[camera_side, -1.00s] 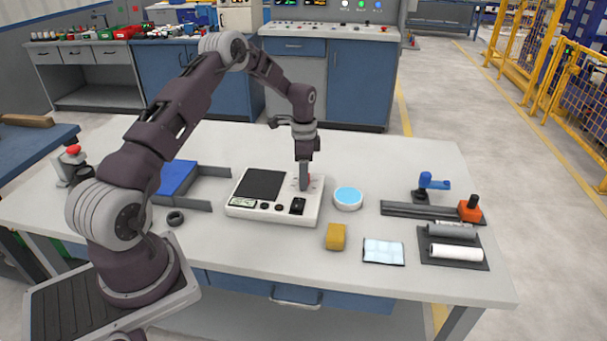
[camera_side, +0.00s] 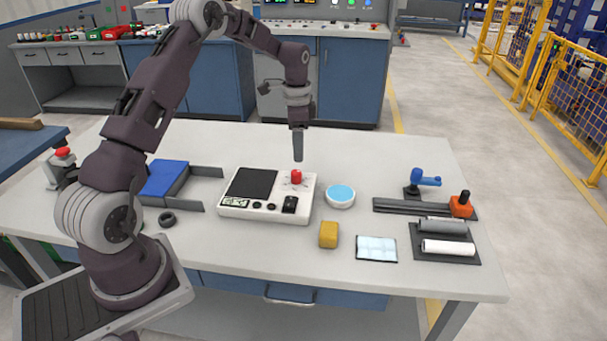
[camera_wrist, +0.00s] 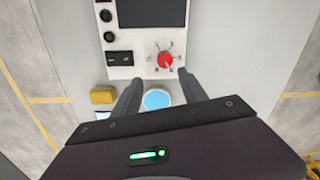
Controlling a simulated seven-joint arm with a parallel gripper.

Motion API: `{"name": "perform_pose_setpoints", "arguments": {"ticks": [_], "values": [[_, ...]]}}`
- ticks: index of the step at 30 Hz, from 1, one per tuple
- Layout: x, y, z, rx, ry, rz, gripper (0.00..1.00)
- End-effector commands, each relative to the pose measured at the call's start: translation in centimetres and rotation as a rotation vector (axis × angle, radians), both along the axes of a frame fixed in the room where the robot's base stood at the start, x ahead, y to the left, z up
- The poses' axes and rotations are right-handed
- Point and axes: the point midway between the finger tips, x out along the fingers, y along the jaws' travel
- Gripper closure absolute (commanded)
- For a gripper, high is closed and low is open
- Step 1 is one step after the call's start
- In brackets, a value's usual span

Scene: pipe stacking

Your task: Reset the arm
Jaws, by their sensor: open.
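My gripper (camera_side: 298,158) points straight down in the side view, above the white device and its red knob (camera_side: 296,177), with a small gap between them. In the wrist view my gripper (camera_wrist: 155,82) shows two fingers spread apart, with nothing between the tips. The red knob (camera_wrist: 165,61) sits on the white device (camera_side: 235,211) just beyond the fingertips. The device also has a dark panel (camera_side: 251,183), dials and a black switch (camera_side: 290,204).

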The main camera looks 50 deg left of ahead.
Motion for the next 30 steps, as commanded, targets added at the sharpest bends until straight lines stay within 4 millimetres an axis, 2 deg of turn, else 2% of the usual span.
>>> {"name": "perform_pose_setpoints", "arguments": {"ticks": [1,2,3,5,6,8,9,11,12,15,18,19,23,30], "values": [[-0.3,-1.8,3.2,0.02,-0.027,0.012,0.5],[-0.9,-3.2,5.3,0.032,-0.045,0.029,0.5],[-1.9,-5.2,8.1,0.047,-0.072,0.056,0.5],[-4.2,-8.2,11.9,0.063,-0.114,0.106,0.5],[-6.0,-10.1,14.2,0.069,-0.148,0.14,0.5],[-9.2,-13.0,17.1,0.069,-0.2,0.196,0.5],[-11.7,-14.7,18.6,0.062,-0.236,0.236,0.5],[-15.6,-17.1,20.3,0.041,-0.291,0.296,0.5],[-18.3,-18.5,20.9,0.021,-0.326,0.337,0.5],[-24.3,-20.9,21.0,-0.045,-0.398,0.428,0.5],[-28.4,-22.2,20.0,-0.109,-0.442,0.495,0.5],[-29.2,-22.5,19.7,-0.124,-0.45,0.509,0.5],[-31.1,-23.0,18.8,-0.162,-0.466,0.544,0.5],[-31.2,-23.0,18.7,-0.164,-0.466,0.549,0.5]]}}
